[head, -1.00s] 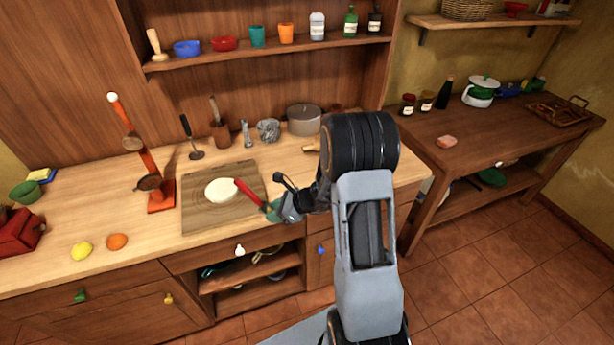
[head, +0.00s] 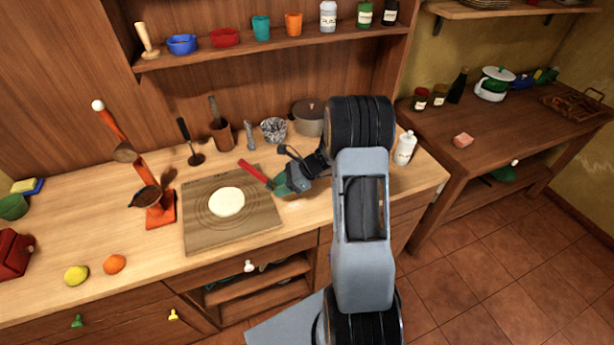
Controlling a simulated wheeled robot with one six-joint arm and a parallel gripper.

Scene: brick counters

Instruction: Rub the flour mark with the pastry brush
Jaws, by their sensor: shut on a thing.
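My gripper (head: 278,184) is shut on a red-handled tool, which I take to be the pastry brush (head: 254,171). Its red length points up and left over the right edge of the wooden board, and a green part shows at the jaws. I cannot make out bristles. A round, flat white patch (head: 227,202) lies on the board (head: 205,237); I cannot tell whether it is dough or the flour mark. A faint pale area (head: 294,201) shows on the counter just below my gripper, partly hidden by it. The tool is apart from the white patch.
An orange stand (head: 160,212) with a ladle is left of the board. A white bottle (head: 404,149) is right of my arm. The front left counter holds a lemon (head: 76,275) and an orange (head: 114,264).

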